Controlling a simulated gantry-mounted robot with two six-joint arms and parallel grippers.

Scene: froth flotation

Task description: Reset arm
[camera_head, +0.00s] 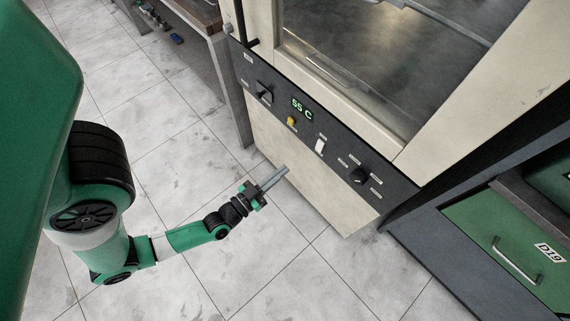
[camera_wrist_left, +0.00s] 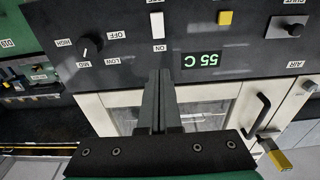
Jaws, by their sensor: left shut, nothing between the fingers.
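My left gripper (camera_head: 274,178) is at the end of the green left arm, in front of the lower cream panel of a large machine. Its two long fingers are together with nothing between them. In the left wrist view the shut fingers (camera_wrist_left: 158,100) point at the machine's dark control panel (camera_wrist_left: 270,75), which appears upside down there. My right gripper is not in view.
The control panel has a green "55 C" display (camera_head: 302,108), a yellow button (camera_head: 292,121), a white switch (camera_head: 320,145) and a black knob (camera_head: 361,176). A green drawer (camera_head: 490,245) labelled D19 is at the right. The tiled floor (camera_head: 290,285) is clear.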

